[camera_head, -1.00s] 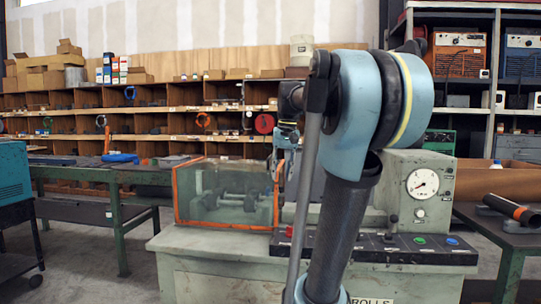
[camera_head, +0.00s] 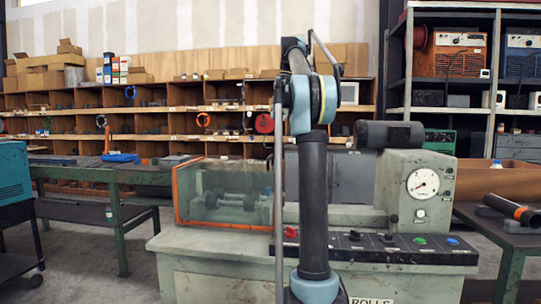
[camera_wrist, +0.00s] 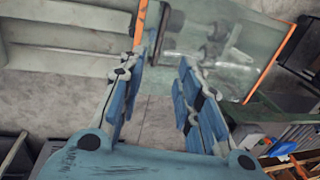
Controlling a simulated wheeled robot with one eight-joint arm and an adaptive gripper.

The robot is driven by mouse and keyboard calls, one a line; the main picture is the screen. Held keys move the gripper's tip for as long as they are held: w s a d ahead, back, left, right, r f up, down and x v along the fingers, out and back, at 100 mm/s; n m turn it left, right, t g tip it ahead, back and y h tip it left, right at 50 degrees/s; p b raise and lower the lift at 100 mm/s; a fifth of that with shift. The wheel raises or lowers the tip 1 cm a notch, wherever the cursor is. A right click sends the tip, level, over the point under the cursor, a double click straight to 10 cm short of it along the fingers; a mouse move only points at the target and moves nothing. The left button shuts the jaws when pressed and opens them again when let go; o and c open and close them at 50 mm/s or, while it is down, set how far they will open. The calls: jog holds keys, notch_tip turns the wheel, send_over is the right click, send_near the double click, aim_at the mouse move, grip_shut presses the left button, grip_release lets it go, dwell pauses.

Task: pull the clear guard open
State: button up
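The clear guard (camera_head: 232,196) is a see-through box with orange edges on the left part of the grey-green machine. Metal parts show through it. In the wrist view the guard (camera_wrist: 225,60) fills the upper middle and right, with one orange edge near my left finger's tip and another at the right. My gripper (camera_wrist: 160,63) has its blue-padded fingers spread apart with nothing held between them. The fingertips are close to the guard's near end; I cannot tell whether they touch it. In the head view my arm hides the gripper and the guard's right end.
The machine (camera_head: 412,190) has a dial and a button panel (camera_head: 400,246) at its front right. A green workbench (camera_head: 110,175) stands left and a dark table (camera_head: 515,232) right. Shelves line the back. Bare floor (camera_head: 95,270) lies at front left.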

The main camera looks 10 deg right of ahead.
aim_at(271, 156)
jog(key=a+f, duration=0.1)
jog(key=f, duration=0.4)
jog(key=w+a+f, duration=0.1)
jog(key=f, duration=0.5)
jog(key=a+f, duration=0.1)
jog(key=f, duration=0.4)
jog(key=shift+w+f, duration=0.25)
jog(key=shift+f, duration=0.15)
grip_shut()
